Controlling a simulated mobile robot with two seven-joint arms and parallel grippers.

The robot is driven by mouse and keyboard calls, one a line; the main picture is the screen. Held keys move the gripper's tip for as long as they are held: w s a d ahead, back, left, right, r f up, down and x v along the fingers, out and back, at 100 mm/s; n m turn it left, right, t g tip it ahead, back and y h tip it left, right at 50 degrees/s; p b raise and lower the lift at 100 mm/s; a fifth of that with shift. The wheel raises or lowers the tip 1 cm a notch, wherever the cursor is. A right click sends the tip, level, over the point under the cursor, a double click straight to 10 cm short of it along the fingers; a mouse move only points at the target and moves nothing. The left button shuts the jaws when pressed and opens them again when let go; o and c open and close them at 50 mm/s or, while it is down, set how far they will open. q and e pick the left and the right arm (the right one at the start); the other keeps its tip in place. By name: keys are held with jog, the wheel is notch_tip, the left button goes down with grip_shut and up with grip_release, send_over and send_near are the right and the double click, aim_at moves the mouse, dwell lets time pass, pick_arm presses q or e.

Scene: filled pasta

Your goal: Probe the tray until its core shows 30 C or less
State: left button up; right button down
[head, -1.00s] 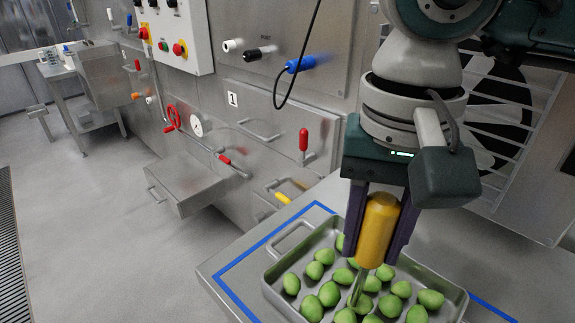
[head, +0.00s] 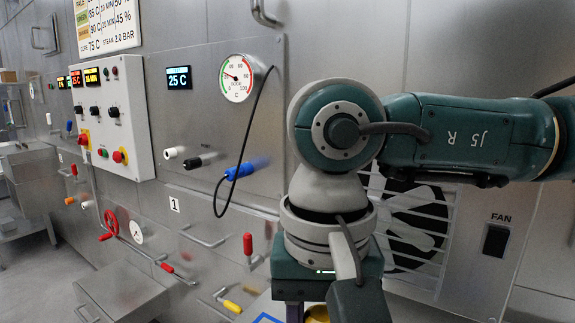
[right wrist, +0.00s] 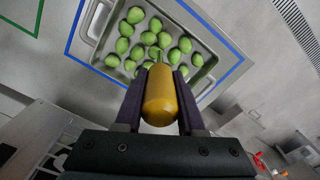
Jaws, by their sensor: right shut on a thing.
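My right gripper (right wrist: 159,78) is shut on the yellow handle of a probe (right wrist: 160,100). In the right wrist view the probe points into a metal tray (right wrist: 213,64) of green filled pasta pieces (right wrist: 137,52); its tip is hard to see among them. In the head view only the top of the yellow handle (head: 317,315) shows at the bottom edge, and the tray is out of frame. A wall display (head: 179,77) reads 25 C. A round dial (head: 238,78) beside it has its needle at the left, low side. My left gripper is in neither view.
A control box (head: 114,115) with knobs, buttons and small displays is on the wall at left. A black cable hangs by a blue plug (head: 246,168). A red-handled lever (head: 248,245) and a fan grille (head: 415,230) flank my right arm. A blue line (right wrist: 225,83) borders the tray.

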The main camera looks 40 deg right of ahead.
notch_tip(320, 180, up, 11)
jog(key=p, duration=0.6)
jog(key=shift+d, duration=0.1)
